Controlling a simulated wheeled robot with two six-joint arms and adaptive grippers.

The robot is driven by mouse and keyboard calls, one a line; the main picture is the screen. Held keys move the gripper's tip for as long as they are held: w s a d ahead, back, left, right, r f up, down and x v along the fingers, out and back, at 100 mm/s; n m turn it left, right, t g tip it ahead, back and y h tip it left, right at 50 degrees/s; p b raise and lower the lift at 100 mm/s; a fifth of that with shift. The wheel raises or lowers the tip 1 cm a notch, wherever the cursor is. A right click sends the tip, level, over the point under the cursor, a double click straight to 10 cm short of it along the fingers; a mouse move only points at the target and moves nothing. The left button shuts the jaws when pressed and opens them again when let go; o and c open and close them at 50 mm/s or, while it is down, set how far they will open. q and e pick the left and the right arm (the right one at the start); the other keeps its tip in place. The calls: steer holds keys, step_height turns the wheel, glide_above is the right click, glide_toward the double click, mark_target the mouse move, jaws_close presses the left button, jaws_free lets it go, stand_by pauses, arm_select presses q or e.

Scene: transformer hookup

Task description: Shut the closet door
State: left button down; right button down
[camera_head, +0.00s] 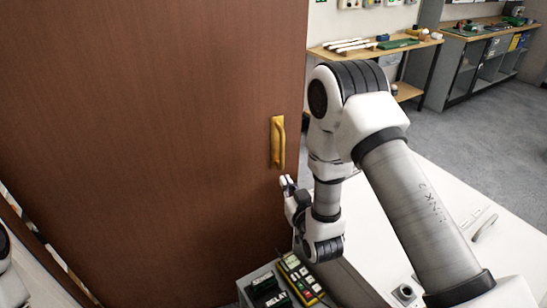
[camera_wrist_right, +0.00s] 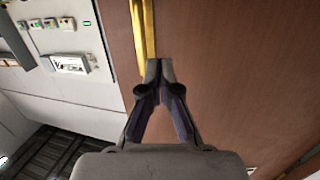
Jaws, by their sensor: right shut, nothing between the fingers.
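The closet door (camera_head: 130,150) is a tall brown wooden panel filling the left half of the head view. A brass handle (camera_head: 278,142) is fixed upright near its right edge. The door also shows in the right wrist view (camera_wrist_right: 230,75), with the handle (camera_wrist_right: 145,35) at the top. My right gripper (camera_head: 286,182) is just below the handle in the head view. In the right wrist view my right gripper (camera_wrist_right: 159,68) is shut and empty, its tips by the handle's end; I cannot tell if they touch. My left gripper is out of view.
A white surface (camera_head: 370,225) lies beneath my right arm. Wooden workbenches (camera_head: 420,42) stand at the back. Grey floor (camera_head: 490,130) is clear at right.

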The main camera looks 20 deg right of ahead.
mark_target(268, 141)
steer(key=shift+t, duration=0.5)
steer(key=w+p, duration=0.1)
steer(key=w, duration=0.3)
steer(key=w+d+r+p, duration=0.1)
steer(key=w, duration=0.4)
steer(key=w+r+p, duration=0.1)
steer(key=w+p, duration=0.1)
steer(key=w, duration=0.3)
steer(key=shift+w+d, duration=0.1)
steer(key=shift+d, duration=0.3)
steer(key=shift+w, duration=0.3)
steer(key=shift+f, duration=0.1)
